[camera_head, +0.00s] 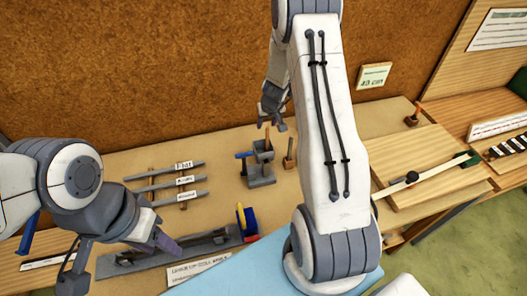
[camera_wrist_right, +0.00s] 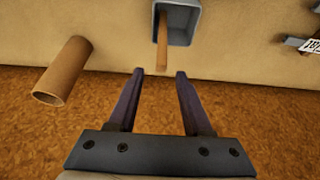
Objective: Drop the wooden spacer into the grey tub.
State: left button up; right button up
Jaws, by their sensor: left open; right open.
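The grey tub (camera_wrist_right: 183,22) is at the top of the right wrist view. A narrow wooden stick (camera_wrist_right: 161,52), which looks like the spacer, has its upper part in the tub's opening and its lower end past the rim. My right gripper (camera_wrist_right: 160,72) is open and empty, its fingertips apart on either side of the stick's line without touching it. In the head view my right gripper (camera_head: 271,122) is above the grey tub (camera_head: 263,152), partly behind my arm. My left gripper (camera_head: 122,265) is open and empty at the lower left.
A brown tube (camera_wrist_right: 63,72) stands beside the tub. A rack of grey strips (camera_head: 165,185) lies left of it, and a long grey tool (camera_head: 170,255) with blue and yellow parts lies in front. A wooden board (camera_head: 435,170) is at the right. The brown wall is close behind.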

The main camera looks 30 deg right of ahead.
jog(key=p+v, duration=0.2)
jog(key=v, duration=0.7)
jog(key=shift+r+p, duration=0.2)
jog(key=shift+p, duration=0.1)
jog(key=s+a+r+n+g+y+b, duration=0.1)
jog(key=s+a+r+n+b, duration=0.2)
jog(key=a, duration=0.9)
jog(key=s+a+n+g+y+b, duration=0.1)
jog(key=s+a+n+y+b, duration=0.1)
jog(key=s+a, duration=0.65)
jog(key=s+a+n+g+b, duration=0.1)
jog(key=s+a, duration=0.3)
jog(key=s, duration=0.5)
jog(key=s+a+n+g+b, duration=0.1)
jog(key=s+a+n+b, duration=0.2)
jog(key=s, duration=0.5)
jog(key=a+n, duration=0.1)
jog(key=a, duration=0.1)
jog(key=shift+s+a+r+h+b, duration=0.2)
jog(key=shift+s+a+h+b, duration=0.1)
jog(key=shift+s+a+h, duration=0.1)
jog(key=shift+d, duration=0.1)
